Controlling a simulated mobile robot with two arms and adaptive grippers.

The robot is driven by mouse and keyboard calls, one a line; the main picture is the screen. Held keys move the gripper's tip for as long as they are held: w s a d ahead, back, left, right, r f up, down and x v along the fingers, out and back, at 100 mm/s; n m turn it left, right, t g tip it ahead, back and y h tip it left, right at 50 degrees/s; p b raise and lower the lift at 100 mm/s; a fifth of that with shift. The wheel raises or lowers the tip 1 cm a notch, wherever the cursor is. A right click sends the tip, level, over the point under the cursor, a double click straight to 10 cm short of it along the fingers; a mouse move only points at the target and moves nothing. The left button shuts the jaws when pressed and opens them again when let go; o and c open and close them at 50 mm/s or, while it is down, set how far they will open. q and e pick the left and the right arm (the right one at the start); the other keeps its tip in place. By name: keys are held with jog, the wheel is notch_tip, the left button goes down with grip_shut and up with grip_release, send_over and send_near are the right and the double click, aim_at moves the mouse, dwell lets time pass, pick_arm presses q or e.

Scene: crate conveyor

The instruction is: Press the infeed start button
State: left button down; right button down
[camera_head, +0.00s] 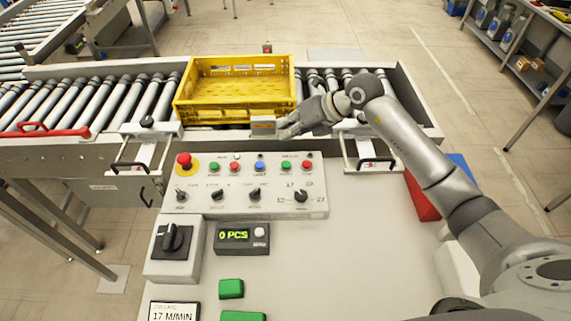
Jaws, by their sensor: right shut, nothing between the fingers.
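The control panel (320,205) lies in front of the conveyor. Its upper row holds a left green button (214,166), a red button (234,167), a blue button (260,166), a right green button (286,166) and another red button (307,165). The labels are too small to read, so I cannot tell which is the infeed start button. My right gripper (284,132) is shut and empty, its fingers pointing left. In the picture it is just above the panel's far edge, above the right green button and apart from it. My left gripper is not in view.
A yellow crate (235,113) sits on the roller conveyor (145,100) behind the panel. A small grey box (263,125) stands by the fingertips. A red emergency stop (184,160) is at the panel's left. Below are a counter (241,237) reading 0 PCS and a black rotary switch (173,239).

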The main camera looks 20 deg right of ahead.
jog(key=b, duration=0.5)
send_over(288, 161)
notch_tip(288, 161, down, 7)
jog(key=shift+f, duration=0.4)
dwell(0.8)
jog(key=shift+f, duration=0.35)
